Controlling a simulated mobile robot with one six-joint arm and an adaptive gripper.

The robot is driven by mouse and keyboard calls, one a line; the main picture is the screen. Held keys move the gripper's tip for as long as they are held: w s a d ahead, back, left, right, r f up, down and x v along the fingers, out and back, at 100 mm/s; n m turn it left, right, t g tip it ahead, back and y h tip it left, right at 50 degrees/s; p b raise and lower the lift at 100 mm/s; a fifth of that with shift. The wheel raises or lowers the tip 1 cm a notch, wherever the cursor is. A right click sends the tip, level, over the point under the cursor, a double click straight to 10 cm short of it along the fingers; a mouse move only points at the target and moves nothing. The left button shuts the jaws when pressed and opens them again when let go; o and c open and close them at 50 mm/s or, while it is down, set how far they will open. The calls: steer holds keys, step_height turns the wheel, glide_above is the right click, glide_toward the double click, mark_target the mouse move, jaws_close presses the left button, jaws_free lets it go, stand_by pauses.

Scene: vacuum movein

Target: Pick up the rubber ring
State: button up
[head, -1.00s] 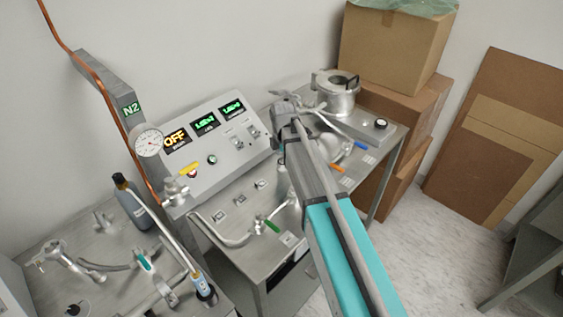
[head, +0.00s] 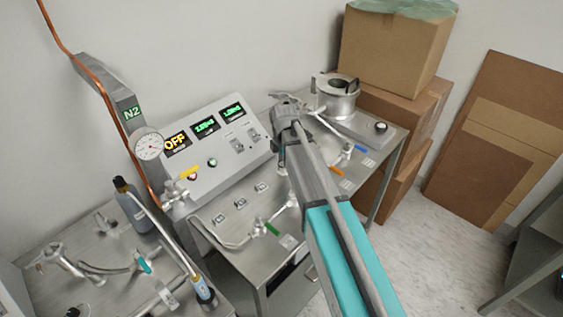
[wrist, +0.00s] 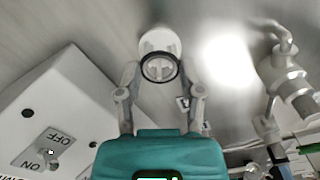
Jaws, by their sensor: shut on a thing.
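The rubber ring (wrist: 160,81) is a thin black circle in the wrist view, between the two fingertips. My gripper (wrist: 160,68) is shut on it, with one finger at each side. A pale round part (wrist: 159,38) with a dark recess shows behind the ring; I cannot tell whether they touch. In the head view my arm reaches over the steel bench, and its own links hide the gripper's fingers and the ring.
A control box with displays (head: 208,143) stands at the back of the bench (head: 232,262). A steel pot-like vessel (head: 335,103) is at its right end. Valves and tubes lie on the left bench. Cardboard boxes (head: 395,45) stand behind at right. Pipe fittings (wrist: 290,82) show right of the gripper.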

steer(key=shift+r+p, duration=1.45)
steer(key=shift+r, duration=0.05)
steer(key=s+d+r+p, duration=0.4)
steer(key=s+r+p, duration=0.5)
steer(key=s, duration=0.1)
steer(key=shift+s+d+r, duration=0.25)
steer(key=shift+s+d, duration=0.1)
steer(key=shift+d, duration=0.05)
steer(key=shift+s+d+r+p, duration=0.2)
steer(key=shift+s+d+p, duration=0.15)
steer(key=shift+s, duration=0.15)
steer(key=shift+s+d+r+p, duration=0.2)
steer(key=shift+s+p, duration=0.1)
steer(key=shift+s, duration=0.2)
steer(key=shift+f, duration=0.1)
step_height(320, 180, down, 5)
steer(key=b, duration=0.5)
steer(key=shift+d, duration=0.1)
